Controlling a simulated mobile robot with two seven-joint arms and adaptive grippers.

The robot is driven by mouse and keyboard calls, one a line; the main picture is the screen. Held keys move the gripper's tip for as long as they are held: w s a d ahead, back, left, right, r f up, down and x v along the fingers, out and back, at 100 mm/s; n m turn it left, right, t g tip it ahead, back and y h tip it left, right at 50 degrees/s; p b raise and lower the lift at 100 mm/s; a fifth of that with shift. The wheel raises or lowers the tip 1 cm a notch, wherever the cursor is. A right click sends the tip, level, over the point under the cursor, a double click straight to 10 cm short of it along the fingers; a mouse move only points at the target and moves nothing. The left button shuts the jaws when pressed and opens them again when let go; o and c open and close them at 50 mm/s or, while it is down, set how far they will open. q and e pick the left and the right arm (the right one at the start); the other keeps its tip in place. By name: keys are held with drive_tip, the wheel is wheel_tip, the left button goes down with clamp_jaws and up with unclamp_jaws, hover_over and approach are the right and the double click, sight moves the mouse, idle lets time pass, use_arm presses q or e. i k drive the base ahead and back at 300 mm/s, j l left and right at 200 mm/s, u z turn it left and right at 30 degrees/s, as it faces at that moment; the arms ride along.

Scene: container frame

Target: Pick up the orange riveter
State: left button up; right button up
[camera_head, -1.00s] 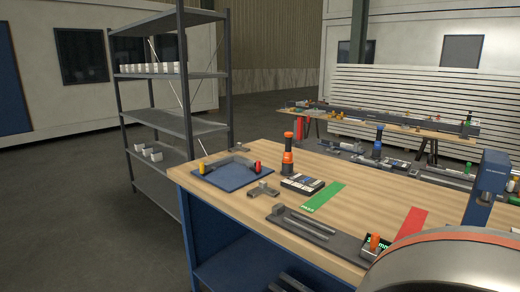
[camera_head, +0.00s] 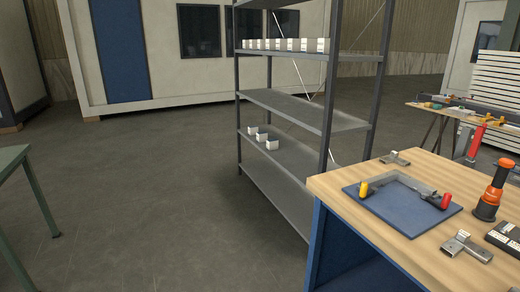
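The orange riveter appears to be the upright orange and black tool (camera_head: 492,192) on the wooden workbench (camera_head: 395,230) at the right edge of the view. It stands just right of a blue tray (camera_head: 405,212) holding a grey angled frame with a yellow and a red piece. Neither of my grippers is in view.
Small metal fittings (camera_head: 467,245) lie in front of the riveter, beside a dark box (camera_head: 506,238). A metal shelf rack (camera_head: 290,165) with white boxes stands behind the bench. A green table (camera_head: 14,158) is at the left edge. The floor between is clear.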

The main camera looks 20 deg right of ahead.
sight(493, 193)
drive_tip(key=i+z, duration=0.25)
drive_tip(key=z, duration=0.15)
drive_tip(key=i+j+z, duration=0.2)
drive_tip(key=z, duration=0.2)
drive_tip(key=i+j+z, duration=0.35)
drive_tip(key=i+z, duration=0.1)
drive_tip(key=z, duration=0.35)
drive_tip(key=i+j+z, duration=0.1)
drive_tip(key=z, duration=0.35)
drive_tip(key=j+z, duration=0.15)
drive_tip(key=z, duration=0.35)
drive_tip(key=i+j+z, duration=0.1)
drive_tip(key=z, duration=0.3)
drive_tip(key=i+j+z, duration=0.1)
drive_tip(key=j+z, duration=0.15)
drive_tip(key=z, duration=0.2)
drive_tip(key=j+z, duration=0.2)
drive_tip(key=z, duration=0.2)
drive_tip(key=i, duration=0.05)
